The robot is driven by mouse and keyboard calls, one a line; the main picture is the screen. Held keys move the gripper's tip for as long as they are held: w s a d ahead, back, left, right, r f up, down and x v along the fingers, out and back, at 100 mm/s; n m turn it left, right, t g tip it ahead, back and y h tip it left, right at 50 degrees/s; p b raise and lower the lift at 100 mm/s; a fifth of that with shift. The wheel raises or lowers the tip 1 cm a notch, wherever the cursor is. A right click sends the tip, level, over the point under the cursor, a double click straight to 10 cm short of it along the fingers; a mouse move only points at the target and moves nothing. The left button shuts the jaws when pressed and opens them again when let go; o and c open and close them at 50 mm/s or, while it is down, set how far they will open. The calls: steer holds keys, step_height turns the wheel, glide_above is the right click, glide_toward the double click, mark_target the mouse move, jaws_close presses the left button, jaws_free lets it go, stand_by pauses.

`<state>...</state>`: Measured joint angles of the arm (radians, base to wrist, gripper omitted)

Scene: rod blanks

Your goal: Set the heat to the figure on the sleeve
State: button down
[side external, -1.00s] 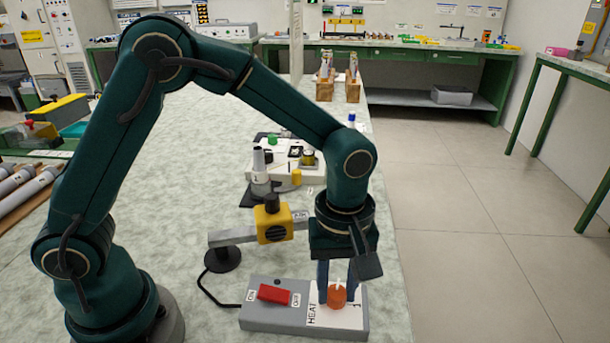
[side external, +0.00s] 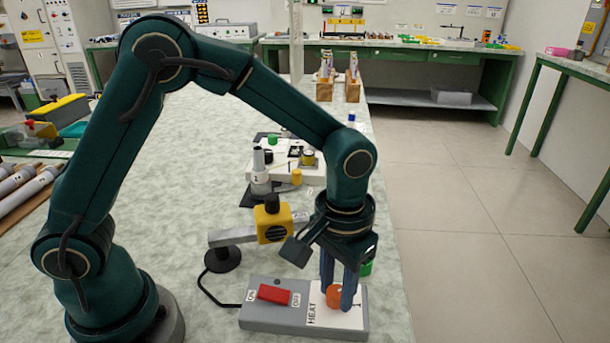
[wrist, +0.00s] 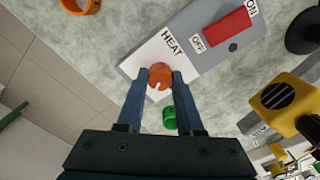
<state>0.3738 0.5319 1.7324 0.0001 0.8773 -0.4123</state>
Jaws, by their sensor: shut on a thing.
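The orange heat knob (side external: 334,294) sits on the white plate marked HEAT (side external: 317,312) at the right of a grey control box (side external: 272,322). My gripper (side external: 342,297) points down with its blue fingers closed on the knob's sides. In the wrist view the knob (wrist: 159,73) lies between my fingertips (wrist: 160,78), and its white pointer line shows at its lower side. The scale figures are not readable. An upright grey tube (side external: 259,160), possibly the sleeve, has a white label with a small dark mark, perhaps a 1.
A red ON/OFF switch (side external: 273,294) sits left on the box. A yellow blower-like device (side external: 272,224) stands behind it. A green ring (wrist: 170,118) and an orange ring (wrist: 80,5) lie near the box. The bench's right edge is close to my gripper.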

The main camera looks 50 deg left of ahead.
mark_target(337, 291)
steer(key=m, duration=0.5)
steer(key=shift+r+m, duration=0.1)
steer(key=shift+m, duration=0.2)
stand_by(0.4)
steer(key=c, duration=0.5)
jaws_free()
steer(key=shift+c, duration=0.2)
steer(key=shift+r, duration=2.55)
